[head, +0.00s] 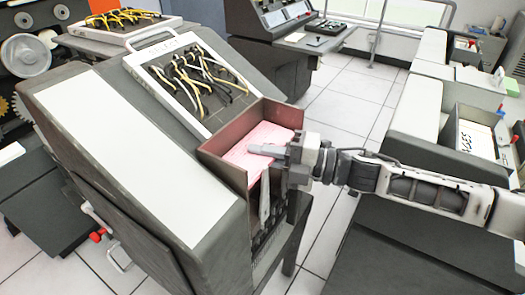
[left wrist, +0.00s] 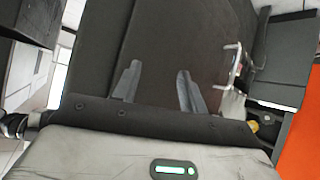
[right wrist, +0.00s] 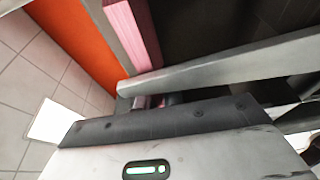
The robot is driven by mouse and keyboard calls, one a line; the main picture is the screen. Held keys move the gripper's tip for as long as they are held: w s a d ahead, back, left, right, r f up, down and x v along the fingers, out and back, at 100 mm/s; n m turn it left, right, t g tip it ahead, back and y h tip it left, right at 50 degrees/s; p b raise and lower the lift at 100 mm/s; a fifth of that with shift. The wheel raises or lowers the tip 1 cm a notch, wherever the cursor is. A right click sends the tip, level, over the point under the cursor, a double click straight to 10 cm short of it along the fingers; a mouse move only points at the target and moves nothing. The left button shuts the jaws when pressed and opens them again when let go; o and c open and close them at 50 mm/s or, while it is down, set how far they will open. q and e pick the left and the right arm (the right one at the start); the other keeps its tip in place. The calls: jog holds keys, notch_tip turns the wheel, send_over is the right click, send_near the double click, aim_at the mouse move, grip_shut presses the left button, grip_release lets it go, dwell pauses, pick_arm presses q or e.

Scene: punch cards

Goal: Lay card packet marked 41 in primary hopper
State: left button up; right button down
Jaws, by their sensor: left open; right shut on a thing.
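A pink card packet (head: 250,145) lies inside the reddish-brown open hopper (head: 222,168) on the sloped front of the grey machine. No number is readable on it. My right gripper (head: 266,152) reaches in from the right and is shut on the packet, one finger lying across its top. The right wrist view also shows the packet's pink edge (right wrist: 130,35) by the long grey finger; the other finger is mostly hidden. My left gripper (left wrist: 157,88) is open and empty in the left wrist view, in front of a dark panel. It does not show in the head view.
A framed panel of cables (head: 185,75) lies on the machine above the hopper. Another cable panel (head: 125,27) sits behind. A red-tipped handle (head: 98,235) juts from the machine's lower left. At right, a grey cabinet (head: 470,135) holds a white card tray. Tiled floor lies between.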

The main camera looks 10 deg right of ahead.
notch_tip(320, 180, down, 2)
jog(key=shift+f+b, duration=0.25)
jog(key=shift+b, duration=0.5)
notch_tip(320, 180, down, 4)
jog(key=b, duration=0.3)
jog(key=shift+r, duration=0.1)
pick_arm(q)
jog(key=shift+w+d+f+n+t+b, duration=0.1)
jog(key=shift+d+f+n+t+b, duration=0.1)
jog(key=shift+f, duration=0.3)
jog(key=shift+w+d+f+n+t+b, duration=0.1)
jog(key=shift+f+t+b, duration=0.1)
jog(key=shift+f, duration=0.25)
pick_arm(e)
jog(key=shift+f, duration=0.5)
pick_arm(q)
jog(key=shift+r, duration=0.1)
pick_arm(e)
jog(key=c, duration=1.5)
grip_release()
jog(key=shift+o, duration=0.2)
